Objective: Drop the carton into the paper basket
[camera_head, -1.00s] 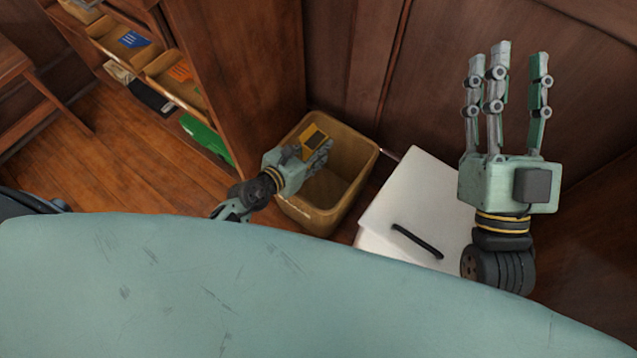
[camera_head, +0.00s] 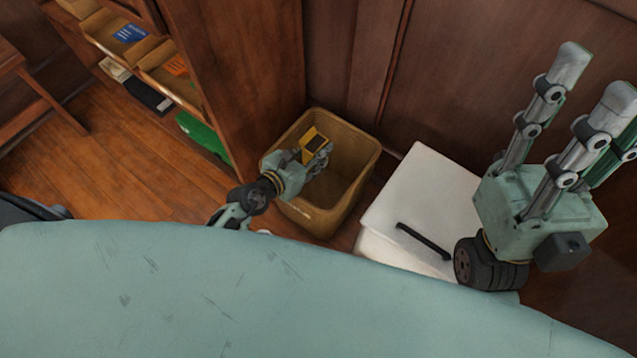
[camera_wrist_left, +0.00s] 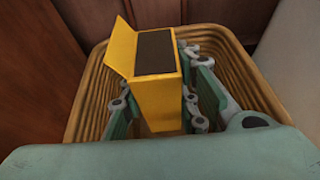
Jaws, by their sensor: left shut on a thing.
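The yellow carton (camera_head: 313,143), with a dark panel and an open flap, is held over the opening of the paper basket (camera_head: 352,190). My left gripper (camera_head: 318,158) is shut on the carton. In the left wrist view the carton (camera_wrist_left: 158,85) sits between the fingers, with the tan ribbed basket wall (camera_wrist_left: 245,75) around and below it. The basket floor is mostly hidden there. My right gripper (camera_head: 590,85) is raised at the right, its fingers spread and pointing up, with nothing between them.
A white box (camera_head: 420,195) with a black handle stands right of the basket. A wooden bookcase (camera_head: 235,80) rises behind left, its shelves holding trays and a green item (camera_head: 203,138). Wood panelling closes off the back.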

